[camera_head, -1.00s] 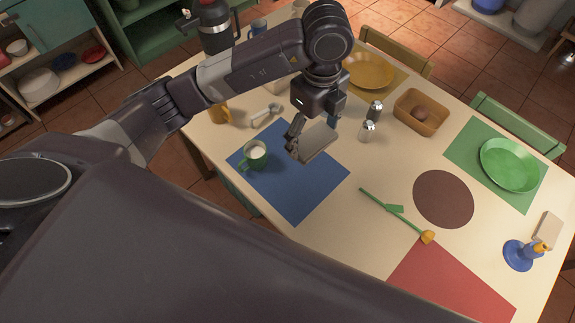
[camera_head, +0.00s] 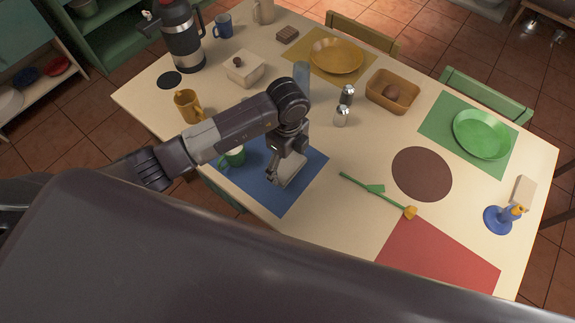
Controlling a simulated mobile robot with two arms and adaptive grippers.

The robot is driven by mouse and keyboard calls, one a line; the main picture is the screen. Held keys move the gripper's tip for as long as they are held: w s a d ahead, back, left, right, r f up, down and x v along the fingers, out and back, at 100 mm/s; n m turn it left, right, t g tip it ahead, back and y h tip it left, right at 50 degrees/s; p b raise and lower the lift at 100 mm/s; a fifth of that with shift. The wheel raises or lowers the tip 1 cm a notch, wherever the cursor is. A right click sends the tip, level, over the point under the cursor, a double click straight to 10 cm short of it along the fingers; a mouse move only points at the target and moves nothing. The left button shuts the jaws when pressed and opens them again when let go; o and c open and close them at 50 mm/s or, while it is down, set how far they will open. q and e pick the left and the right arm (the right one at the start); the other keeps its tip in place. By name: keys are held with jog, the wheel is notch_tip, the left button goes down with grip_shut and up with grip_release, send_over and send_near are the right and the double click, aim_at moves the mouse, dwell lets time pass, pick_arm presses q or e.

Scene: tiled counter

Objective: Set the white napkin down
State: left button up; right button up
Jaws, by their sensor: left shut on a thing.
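The white napkin (camera_head: 291,170), a small pale folded piece, is at my left gripper (camera_head: 277,178). My left gripper is shut on it and points down over the right part of the blue placemat (camera_head: 282,202). From this angle I cannot tell whether the napkin touches the mat. The gripper and wrist hide part of the napkin and of the mat. A green cup (camera_head: 234,157) stands on the mat to the left of the gripper, partly behind my arm. My right gripper is out of the picture.
Salt and pepper shakers (camera_head: 341,116) stand behind the gripper, near a clear glass (camera_head: 301,75). A yellow mug (camera_head: 187,106) is at the left. A yellow flower (camera_head: 409,212) lies to the right, by the red placemat (camera_head: 440,262). The mat's front part is bare.

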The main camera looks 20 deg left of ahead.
aim_at(288, 166)
pick_arm(q)
notch_tip(288, 166, down, 3)
jog(key=shift+r, duration=0.15)
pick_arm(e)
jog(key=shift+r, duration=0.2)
pick_arm(q)
jog(key=shift+f, duration=0.2)
jog(key=o, duration=0.8)
jog(key=shift+r, duration=0.1)
jog(key=shift+o, duration=1.1)
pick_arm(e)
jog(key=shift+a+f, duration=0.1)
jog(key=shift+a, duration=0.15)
